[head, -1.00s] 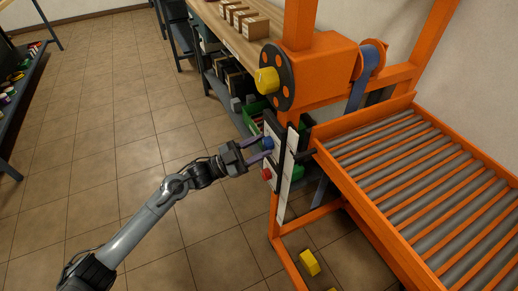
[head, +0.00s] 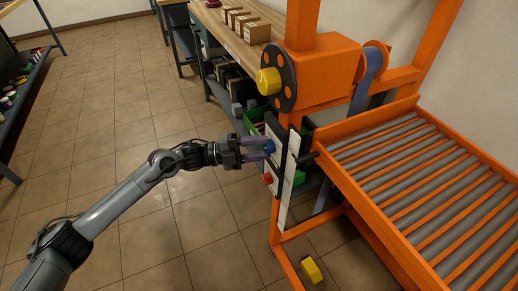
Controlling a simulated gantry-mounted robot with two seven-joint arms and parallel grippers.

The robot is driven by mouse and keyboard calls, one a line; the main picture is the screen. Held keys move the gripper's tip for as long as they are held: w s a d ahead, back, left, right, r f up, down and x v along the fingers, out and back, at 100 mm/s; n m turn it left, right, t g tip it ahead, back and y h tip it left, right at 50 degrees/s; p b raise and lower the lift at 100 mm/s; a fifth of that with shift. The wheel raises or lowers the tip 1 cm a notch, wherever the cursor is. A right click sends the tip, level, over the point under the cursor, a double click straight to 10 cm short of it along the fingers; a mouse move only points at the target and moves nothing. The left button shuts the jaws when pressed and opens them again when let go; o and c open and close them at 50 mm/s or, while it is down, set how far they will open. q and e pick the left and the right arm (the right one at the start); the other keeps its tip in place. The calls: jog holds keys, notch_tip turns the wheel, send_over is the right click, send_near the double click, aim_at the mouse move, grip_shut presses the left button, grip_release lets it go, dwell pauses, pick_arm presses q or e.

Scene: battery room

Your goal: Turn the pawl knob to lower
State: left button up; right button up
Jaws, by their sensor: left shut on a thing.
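A blue knob (head: 269,146) sits on the upright pale panel (head: 274,130) on the orange frame. I take it to be the pawl knob, but any marking is too small to read. My left gripper (head: 262,150) comes in from the left, shut on the blue knob, its two fingers above and below it. The fingers hide part of the knob, so I cannot tell its setting. A red knob (head: 267,179) is just below on the panel. My right gripper is not in view.
A yellow knob (head: 268,82) on a black disc with orange spots sits above on the orange housing (head: 325,65). The roller conveyor (head: 425,165) fills the right. A yellow block (head: 311,269) is low on the floor side. The tiled floor (head: 120,110) to the left is clear.

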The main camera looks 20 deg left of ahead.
pick_arm(q)
jog(key=shift+m, duration=0.6)
jog(key=o, duration=1.1)
jog(key=shift+c, duration=0.2)
jog(key=shift+s+a+p, duration=0.25)
jog(key=shift+a+p, duration=0.05)
jog(key=shift+a, duration=0.25)
jog(key=r+p+v, duration=0.1)
jog(key=p+v, duration=0.1)
jog(key=v, duration=0.7)
jog(key=shift+s+a+f+p, duration=0.15)
jog(key=shift+a+f+p, duration=0.15)
